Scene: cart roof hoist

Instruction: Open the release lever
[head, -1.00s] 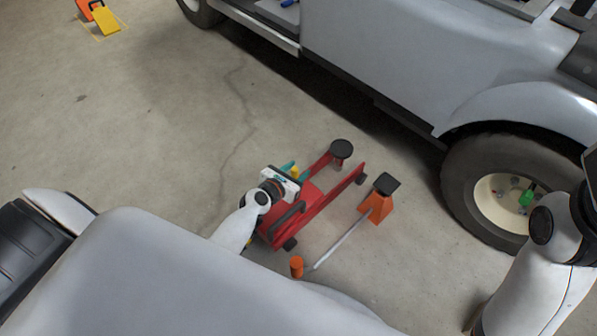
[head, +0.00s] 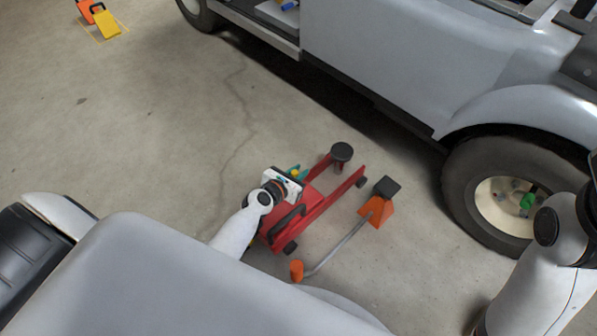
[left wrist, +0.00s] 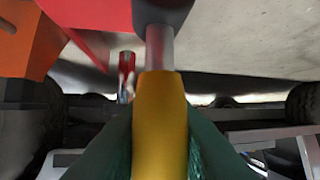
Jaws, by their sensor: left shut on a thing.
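A red floor jack (head: 312,207) with a round black pad (head: 341,151) stands on the concrete beside the cart. A yellow lever grip (head: 295,173) shows at its side, just past my left gripper. In the left wrist view the yellow grip (left wrist: 160,130) sits on a short grey metal rod coming out of a dark socket by the red body. My left gripper (head: 296,173) is shut on the yellow grip, with a teal finger on each side of it.
An orange stand (head: 376,211) with a black top stands right of the jack. A grey rod (head: 337,251) and an orange cylinder (head: 297,270) lie close by. The cart (head: 400,60) and its wheel (head: 492,190) border the right.

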